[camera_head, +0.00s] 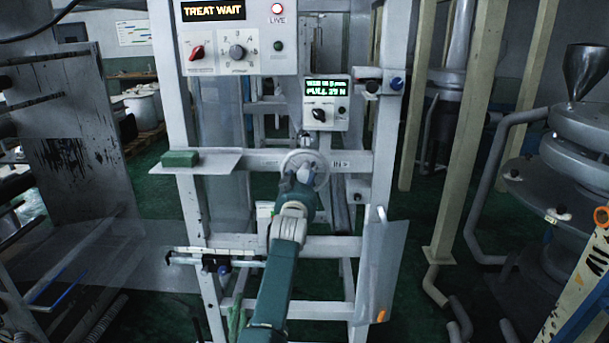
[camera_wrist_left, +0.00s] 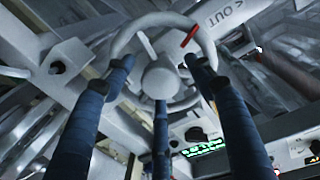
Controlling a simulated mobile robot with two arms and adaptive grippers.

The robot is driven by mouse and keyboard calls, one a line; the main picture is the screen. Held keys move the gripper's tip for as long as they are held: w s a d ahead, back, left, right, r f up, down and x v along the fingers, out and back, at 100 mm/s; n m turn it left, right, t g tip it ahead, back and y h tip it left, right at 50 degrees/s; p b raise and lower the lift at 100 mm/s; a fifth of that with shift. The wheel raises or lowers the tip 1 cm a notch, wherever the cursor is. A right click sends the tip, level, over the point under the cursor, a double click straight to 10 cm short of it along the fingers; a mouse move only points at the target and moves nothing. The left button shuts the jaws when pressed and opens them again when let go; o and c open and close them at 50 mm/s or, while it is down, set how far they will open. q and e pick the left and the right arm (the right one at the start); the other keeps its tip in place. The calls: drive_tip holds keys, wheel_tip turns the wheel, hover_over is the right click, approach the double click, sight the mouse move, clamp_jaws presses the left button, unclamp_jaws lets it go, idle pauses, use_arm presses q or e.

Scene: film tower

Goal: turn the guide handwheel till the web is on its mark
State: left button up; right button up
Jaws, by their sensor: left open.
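The guide handwheel (camera_head: 318,165) is a pale grey spoked wheel on the frame's cross rail, beside an "IN" arrow. My left gripper (camera_head: 300,175) is in front of it and hides much of its lower left. In the left wrist view the handwheel (camera_wrist_left: 208,46) has a red mark on its rim and a round hub. The open fingers of my left gripper (camera_wrist_left: 160,78) are spread around the hub, close to the rim; I cannot tell whether they touch it. A translucent sheet, apparently the web (camera_head: 130,255), spans the lower left. My right gripper is out of view.
A control panel (camera_head: 238,35) reads "TREAT WAIT" with a red "LIVE" lamp. A small display box (camera_head: 326,103) has green text, partly legible. A green block (camera_head: 180,158) lies on a shelf. A scale bar (camera_head: 190,257) crosses the frame low left.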

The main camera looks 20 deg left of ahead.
use_arm(q)
drive_tip(key=shift+w+a, duration=0.15)
drive_tip(key=shift+w, duration=0.4)
drive_tip(key=shift+c, duration=0.5)
clamp_jaws()
drive_tip(key=m, duration=0.4)
drive_tip(key=shift+a+p, duration=0.1)
drive_tip(key=shift+p, duration=0.2)
drive_tip(key=shift+f+m, duration=0.1)
drive_tip(key=shift+m, duration=0.6)
drive_tip(key=shift+g, duration=0.3)
drive_tip(key=shift+o, duration=0.5)
unclamp_jaws()
drive_tip(key=shift+s, duration=0.1)
